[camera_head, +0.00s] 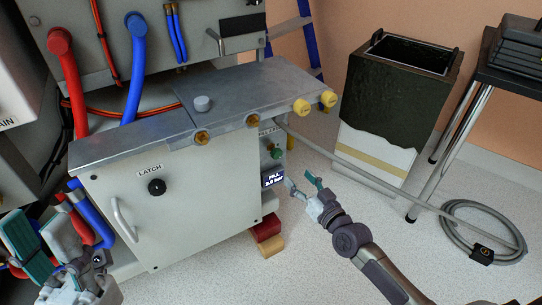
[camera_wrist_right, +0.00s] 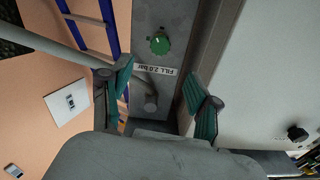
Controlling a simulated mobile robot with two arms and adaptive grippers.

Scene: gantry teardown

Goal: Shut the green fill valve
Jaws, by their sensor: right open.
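The green fill valve (camera_head: 276,151) is a small round knob on the narrow right side of the grey cabinet, under the metal top. In the right wrist view the green knob (camera_wrist_right: 159,43) is unobstructed, above an upside-down label reading FILL 2.0 bar (camera_wrist_right: 155,70). My right gripper (camera_head: 303,184) is open and empty, just to the right of the cabinet side and below the valve, apart from it. In the right wrist view its two teal fingers (camera_wrist_right: 160,88) stand wide apart, with the knob beyond them. My left gripper (camera_head: 45,245) is open at the lower left, far from the valve.
The cabinet (camera_head: 180,205) has a black LATCH knob (camera_head: 157,187) and a handle. Yellow-ended fittings (camera_head: 328,99) stick out above the valve. A long grey rod (camera_head: 370,172) runs from near the valve to the right. A dark bin (camera_head: 398,95) and coiled cable (camera_head: 483,235) stand right.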

